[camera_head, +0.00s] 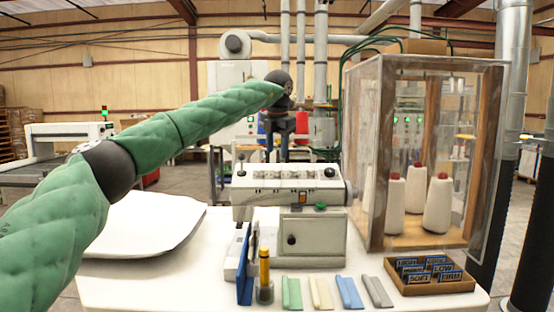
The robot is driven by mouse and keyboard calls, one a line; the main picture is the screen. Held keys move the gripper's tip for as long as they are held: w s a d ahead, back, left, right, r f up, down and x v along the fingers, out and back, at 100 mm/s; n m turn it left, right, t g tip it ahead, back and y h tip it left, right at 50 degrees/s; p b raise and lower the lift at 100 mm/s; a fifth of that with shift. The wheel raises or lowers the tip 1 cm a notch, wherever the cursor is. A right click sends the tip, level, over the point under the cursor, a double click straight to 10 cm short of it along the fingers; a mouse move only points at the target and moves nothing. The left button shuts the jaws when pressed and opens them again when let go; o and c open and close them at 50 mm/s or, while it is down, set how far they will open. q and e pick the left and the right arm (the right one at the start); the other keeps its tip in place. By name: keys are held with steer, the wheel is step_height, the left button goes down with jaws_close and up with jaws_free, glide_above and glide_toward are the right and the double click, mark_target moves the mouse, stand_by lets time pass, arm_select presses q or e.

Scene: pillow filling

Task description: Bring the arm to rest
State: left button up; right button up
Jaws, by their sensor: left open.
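My left arm, in a green quilted sleeve, comes in from the left and reaches up across the head view. My left gripper (278,152) hangs at its end, pointing down above and behind the grey machine (290,188). Its dark fingers are apart and I see nothing held between them. It is clear of the table top. My right gripper is not in view.
A white pillow (145,222) lies on the white table (210,285) at left. A clear wood-framed case (375,150) holds cone-shaped white objects (438,205). A tray of labelled tags (430,287), coloured strips (320,293), a yellow stick (264,268) and a blue panel (245,275) stand in front.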

arm_select(q)
steer(key=shift+s+r, duration=0.15)
steer(key=shift+r, duration=0.25)
